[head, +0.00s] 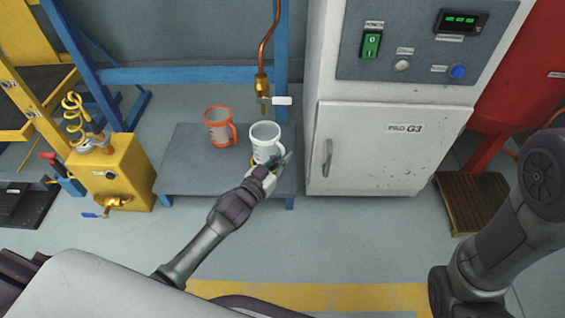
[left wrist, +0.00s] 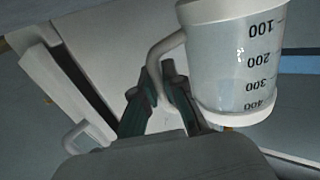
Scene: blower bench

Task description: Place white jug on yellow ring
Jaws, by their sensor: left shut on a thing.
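The white jug (head: 264,136) is upright over the grey low bench, under the brass nozzle, in the head view. My left gripper (head: 279,163) is shut on its handle from the near right side. In the left wrist view the picture is upside down; the white jug (left wrist: 232,60) with its black scale marks is at the upper right, and the gripper fingers (left wrist: 160,82) close on its handle. A sliver of yellow shows by the jug's base, mostly hidden by jug and gripper; I cannot tell whether the jug touches the bench. My right gripper is out of view.
An orange jug (head: 219,127) stands on the bench (head: 187,170) left of the white jug. The brass nozzle (head: 262,87) with its white lever hangs close above. A white cabinet (head: 385,150) is right of the bench, a yellow unit (head: 115,177) left.

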